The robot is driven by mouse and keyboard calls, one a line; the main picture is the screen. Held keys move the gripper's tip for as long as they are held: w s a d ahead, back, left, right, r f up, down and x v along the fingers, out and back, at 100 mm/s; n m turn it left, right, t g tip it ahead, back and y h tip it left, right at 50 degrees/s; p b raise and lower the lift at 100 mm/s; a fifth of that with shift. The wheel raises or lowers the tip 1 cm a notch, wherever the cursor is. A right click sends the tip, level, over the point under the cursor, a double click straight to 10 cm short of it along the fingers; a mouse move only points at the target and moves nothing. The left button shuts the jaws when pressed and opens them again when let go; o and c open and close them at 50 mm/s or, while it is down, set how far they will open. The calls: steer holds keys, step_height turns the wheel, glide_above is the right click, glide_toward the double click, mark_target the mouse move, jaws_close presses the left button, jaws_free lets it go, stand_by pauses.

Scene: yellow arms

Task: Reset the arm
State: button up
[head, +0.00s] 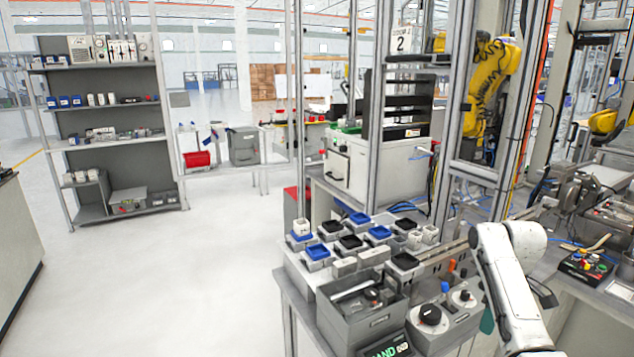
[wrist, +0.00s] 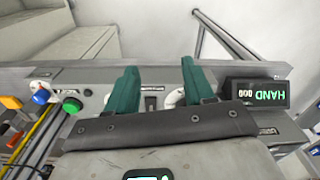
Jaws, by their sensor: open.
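My white arm (head: 505,275) reaches over the right part of the workbench in the head view. My gripper (wrist: 159,70) shows in the wrist view as two green fingers, apart, with no object held between them. The fingers are over the front of a grey control panel with a small switch and a white round part. In the head view only a bit of green finger shows beside the arm; the rest is hidden.
A black HAND display (wrist: 262,94) is right of the fingers; a green button (wrist: 72,105) is left. A grey bin (head: 362,325) and dark-topped blocks crowd the bench. A shelf (head: 105,130) stands far left; the floor between is clear. A yellow robot arm (head: 488,90) stands behind.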

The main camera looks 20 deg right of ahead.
steer(key=s+a+f+m, duration=0.1)
steer(key=s+a+f, duration=0.2)
steer(key=a+f, duration=0.6)
steer(key=s+a+f, duration=0.4)
steer(key=a+f, duration=0.1)
steer(key=a, duration=0.8)
steer(key=s+a+m, duration=0.1)
steer(key=s+a, duration=0.4)
steer(key=s, duration=0.5)
steer(key=s+a+m, duration=0.2)
steer(key=s+a, duration=0.3)
steer(key=s, duration=0.5)
steer(key=shift+s+a+t, duration=0.3)
